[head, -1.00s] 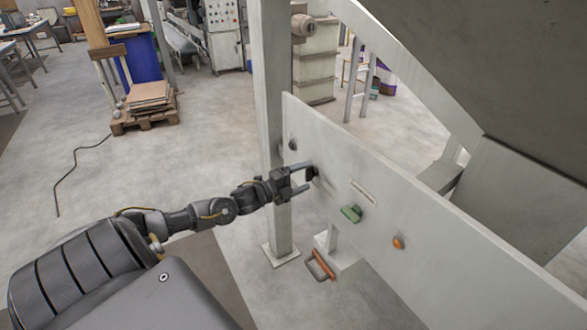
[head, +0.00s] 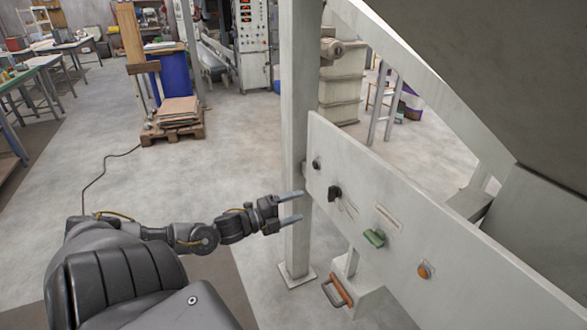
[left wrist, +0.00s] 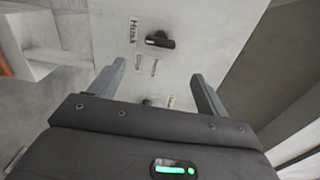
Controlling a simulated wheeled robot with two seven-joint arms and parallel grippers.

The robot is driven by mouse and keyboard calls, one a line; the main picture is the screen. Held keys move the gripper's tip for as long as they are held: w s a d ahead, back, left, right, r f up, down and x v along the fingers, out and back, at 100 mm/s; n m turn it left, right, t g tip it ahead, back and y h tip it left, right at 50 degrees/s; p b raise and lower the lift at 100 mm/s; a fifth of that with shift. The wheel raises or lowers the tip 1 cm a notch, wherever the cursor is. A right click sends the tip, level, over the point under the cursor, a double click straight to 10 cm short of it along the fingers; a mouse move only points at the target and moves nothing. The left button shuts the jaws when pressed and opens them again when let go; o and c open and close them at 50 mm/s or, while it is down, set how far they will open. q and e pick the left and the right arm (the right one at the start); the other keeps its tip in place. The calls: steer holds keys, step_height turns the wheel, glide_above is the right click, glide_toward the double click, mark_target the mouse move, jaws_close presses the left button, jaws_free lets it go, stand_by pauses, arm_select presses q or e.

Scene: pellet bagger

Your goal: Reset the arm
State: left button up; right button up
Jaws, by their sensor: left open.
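My left gripper (head: 297,206) is open and empty in front of the left end of the pale control panel (head: 480,268). It is clear of the black knob (head: 335,193), which sits just right of the fingertips in the head view. In the left wrist view the black knob (left wrist: 160,40) shows beyond and between the open fingers (left wrist: 158,72), with text labels beside it. A green knob (head: 374,238) and an orange button (head: 424,270) are farther right on the panel. A small dark knob (head: 316,164) is near its left end. My right gripper is out of view.
A grey upright post (head: 297,120) stands right behind the gripper. An orange-handled part (head: 337,292) sits below the panel. A pallet with boxes (head: 177,116) is at the back left. The floor left of the post is mostly open.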

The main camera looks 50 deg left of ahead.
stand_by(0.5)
arm_select(q)
steer(key=s+a+f+n+g+y, duration=0.25)
steer(key=a+f+n, duration=0.2)
steer(key=f, duration=0.35)
steer(key=s+a+f+n+g+y, duration=0.1)
steer(key=s+a+f+n+y, duration=0.3)
steer(key=f, duration=0.5)
steer(key=s+a+f+n+g+y, duration=0.2)
steer(key=s+a+f, duration=0.1)
steer(key=a+f, duration=0.4)
steer(key=s+d+f+n+g, duration=0.1)
steer(key=s+f+n+g, duration=0.2)
steer(key=s+f, duration=0.7)
steer(key=s+d+f+n+g, duration=0.2)
steer(key=s+d+f+g, duration=0.1)
steer(key=s+d+f, duration=0.5)
steer(key=s+d+f+n+g, duration=0.25)
steer(key=s+d+f, duration=0.35)
steer(key=s+f, duration=0.3)
steer(key=s+d+f+g+h, duration=0.1)
steer(key=s+d+f, duration=0.1)
steer(key=d, duration=0.8)
steer(key=s+d+f+n+g+h, duration=0.1)
steer(key=s+d+f+h, duration=0.1)
steer(key=d, duration=0.9)
step_height(320, 180, down, 2)
steer(key=shift+s+d+f, duration=0.2)
steer(key=shift+s+f, duration=0.05)
steer(key=shift+s, duration=0.35)
